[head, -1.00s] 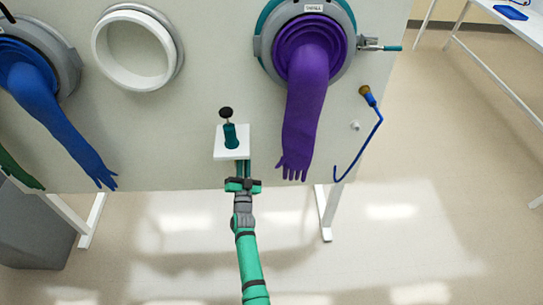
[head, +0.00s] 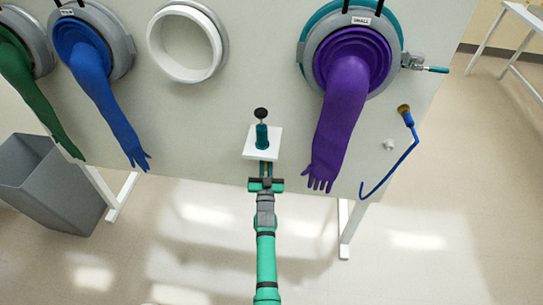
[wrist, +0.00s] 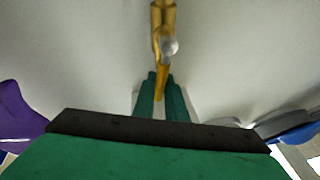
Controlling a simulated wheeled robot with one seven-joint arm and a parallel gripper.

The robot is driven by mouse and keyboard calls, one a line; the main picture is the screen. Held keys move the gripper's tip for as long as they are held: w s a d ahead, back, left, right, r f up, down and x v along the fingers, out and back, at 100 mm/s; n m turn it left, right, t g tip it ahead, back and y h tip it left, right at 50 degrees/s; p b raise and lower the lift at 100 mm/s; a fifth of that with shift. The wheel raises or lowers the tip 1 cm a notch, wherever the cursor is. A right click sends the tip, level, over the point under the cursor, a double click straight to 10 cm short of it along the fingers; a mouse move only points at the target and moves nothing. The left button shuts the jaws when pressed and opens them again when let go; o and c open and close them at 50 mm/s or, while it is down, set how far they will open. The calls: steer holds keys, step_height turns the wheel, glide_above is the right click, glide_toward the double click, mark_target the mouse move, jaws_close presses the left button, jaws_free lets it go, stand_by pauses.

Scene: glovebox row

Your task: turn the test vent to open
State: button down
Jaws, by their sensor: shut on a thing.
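A brass fitting (wrist: 165,20) with a brass lever (wrist: 161,82) stands out from the pale panel in the wrist view. It looks like the test vent. My gripper (wrist: 160,92) has its two green fingers closed on the lever's end. In the head view, my gripper (head: 266,172) is just below a small white shelf (head: 251,146), near the panel's lower edge. The shelf and my fingers hide most of the brass fitting there, and its open or shut marks cannot be read.
A teal plunger-like piece (head: 262,135) with a black knob stands on the shelf. A purple glove (head: 340,130) hangs to the right, a blue glove (head: 108,100) to the left. A blue hooked rod (head: 405,158) hangs farther right. A grey bin (head: 50,190) stands at lower left.

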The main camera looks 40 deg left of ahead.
steer(key=shift+r, duration=0.15)
steer(key=c, duration=1.8)
jaws_free()
steer(key=shift+s+d+f, duration=0.25)
steer(key=shift+s, duration=0.05)
steer(key=v, duration=1)
